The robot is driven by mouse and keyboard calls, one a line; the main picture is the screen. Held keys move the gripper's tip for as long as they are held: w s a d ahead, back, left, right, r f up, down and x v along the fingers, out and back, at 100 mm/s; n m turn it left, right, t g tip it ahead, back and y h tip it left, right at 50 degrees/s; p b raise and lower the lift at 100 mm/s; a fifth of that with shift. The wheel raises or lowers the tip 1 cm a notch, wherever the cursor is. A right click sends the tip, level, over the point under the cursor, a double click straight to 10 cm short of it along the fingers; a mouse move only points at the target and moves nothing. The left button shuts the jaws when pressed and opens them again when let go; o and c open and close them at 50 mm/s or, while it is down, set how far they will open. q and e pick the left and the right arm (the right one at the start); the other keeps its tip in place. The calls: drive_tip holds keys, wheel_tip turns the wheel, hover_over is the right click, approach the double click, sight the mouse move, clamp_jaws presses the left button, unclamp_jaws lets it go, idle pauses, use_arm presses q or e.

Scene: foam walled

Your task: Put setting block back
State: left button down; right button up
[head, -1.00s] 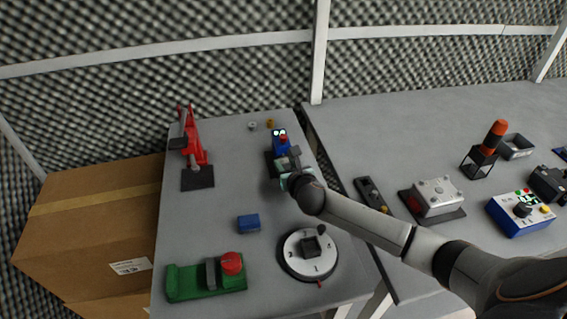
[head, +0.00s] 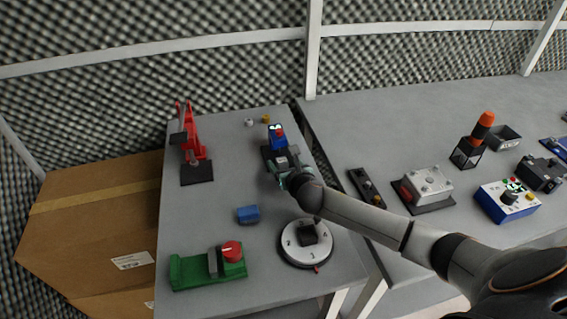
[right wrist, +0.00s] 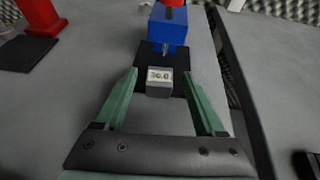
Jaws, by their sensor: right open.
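The setting block is a small grey block marked "30.0" (right wrist: 159,82). In the right wrist view it sits at the near edge of a black base, in front of a blue device (right wrist: 163,32) with a red part and a metal tip facing the block. The blue device also shows in the head view (head: 276,136). My right gripper (head: 283,168) is open, with its two green fingers (right wrist: 160,88) on either side of the block and gaps visible on both sides. My left gripper is not in view.
A second table at the right holds several devices. A cardboard box (head: 90,225) stands at left.

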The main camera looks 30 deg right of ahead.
drive_tip(key=p+v, duration=0.1)
drive_tip(key=v, duration=1.1)
drive_tip(key=shift+s+p, duration=0.25)
drive_tip(key=shift+p, duration=0.05)
idle(0.3)
